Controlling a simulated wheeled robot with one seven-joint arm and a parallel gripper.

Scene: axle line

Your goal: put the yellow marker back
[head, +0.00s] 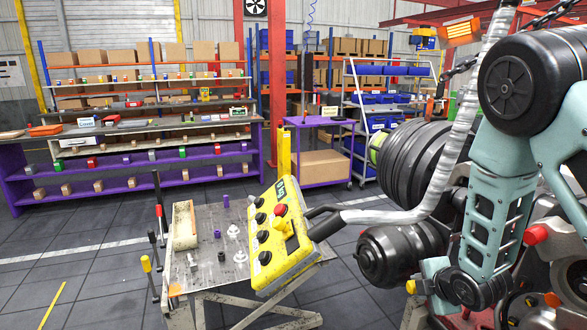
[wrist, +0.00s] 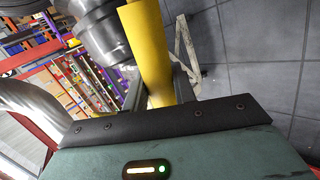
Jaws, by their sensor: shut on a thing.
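A thick, plain yellow cylinder, the yellow marker (wrist: 147,45), stands between the fingers of my gripper (wrist: 158,85) in the wrist view. The dark fingers are shut on it, and its far end runs out of the top of the picture. In the head view my arm comes down on the right and my fingers are not clearly seen. A small yellow piece (head: 411,287) shows by the arm's lower end; I cannot tell if it is the marker. No place marked for the marker can be made out.
A worn work table (head: 190,278) carries a yellow button box (head: 279,236) and small parts. Large black cylinders (head: 400,253) crowd my arm. Purple shelves (head: 105,180) stand behind. Floor at front left is open.

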